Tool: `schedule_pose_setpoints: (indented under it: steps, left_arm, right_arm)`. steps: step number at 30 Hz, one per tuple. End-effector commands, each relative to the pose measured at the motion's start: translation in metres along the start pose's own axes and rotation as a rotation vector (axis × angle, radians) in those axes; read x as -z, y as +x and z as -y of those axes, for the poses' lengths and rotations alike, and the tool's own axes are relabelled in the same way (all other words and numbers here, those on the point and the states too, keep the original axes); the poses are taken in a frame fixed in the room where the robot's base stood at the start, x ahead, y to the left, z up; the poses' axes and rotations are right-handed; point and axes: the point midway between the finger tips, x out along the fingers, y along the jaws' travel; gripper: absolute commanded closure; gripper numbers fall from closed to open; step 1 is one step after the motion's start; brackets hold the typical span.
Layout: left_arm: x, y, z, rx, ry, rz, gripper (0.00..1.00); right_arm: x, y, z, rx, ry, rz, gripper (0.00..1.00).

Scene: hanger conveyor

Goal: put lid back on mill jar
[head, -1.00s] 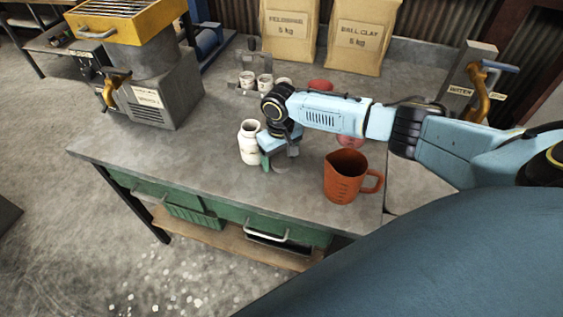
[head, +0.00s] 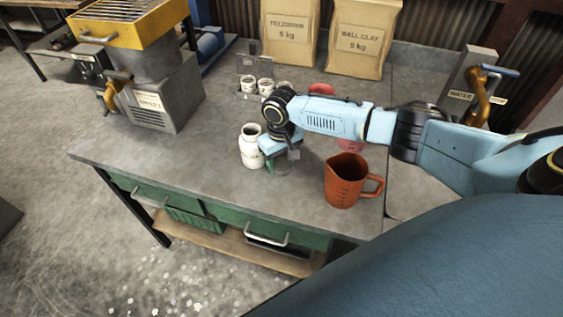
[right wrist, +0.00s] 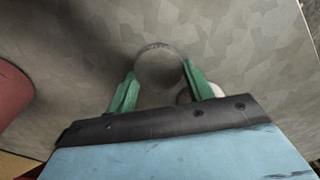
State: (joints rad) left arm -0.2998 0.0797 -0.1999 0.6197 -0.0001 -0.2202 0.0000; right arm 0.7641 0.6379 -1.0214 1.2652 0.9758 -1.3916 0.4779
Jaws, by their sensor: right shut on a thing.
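The mill jar (head: 251,147) is a white jar with an open mouth, upright on the grey workbench. My right gripper (head: 281,166) is just right of the jar, low over the bench. In the right wrist view its two green fingers (right wrist: 160,88) are shut on a round grey lid (right wrist: 158,68), one finger at each side. The lid is mostly hidden in the head view. A bit of white, probably the jar, shows behind the right finger in the wrist view. My left gripper is out of view.
A red-brown measuring jug (head: 346,182) stands right of my gripper. Small white cups (head: 265,86) in a holder, red round things and two clay bags (head: 358,42) stand behind. A grey machine (head: 155,95) is at left. The bench left of the jar is clear.

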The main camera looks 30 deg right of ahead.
Motion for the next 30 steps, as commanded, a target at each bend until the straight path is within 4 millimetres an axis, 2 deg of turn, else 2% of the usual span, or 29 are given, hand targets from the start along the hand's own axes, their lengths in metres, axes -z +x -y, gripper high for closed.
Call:
schedule_pose_setpoints:
  steps: [10, 15, 20, 30]
  left_arm:
    - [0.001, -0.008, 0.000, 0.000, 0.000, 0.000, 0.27]
    - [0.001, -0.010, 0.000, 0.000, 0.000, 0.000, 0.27]
    - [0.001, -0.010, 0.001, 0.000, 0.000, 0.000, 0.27]
    - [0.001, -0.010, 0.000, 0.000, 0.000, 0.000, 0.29]
  right_arm:
    - [0.002, -0.065, 0.000, 0.002, 0.000, -0.006, 0.71]
    - [0.001, -0.089, 0.000, 0.001, 0.000, -0.004, 0.71]
    - [0.001, -0.098, 0.000, 0.000, 0.000, -0.002, 0.71]
    - [0.001, -0.098, 0.000, 0.001, 0.001, -0.002, 0.71]
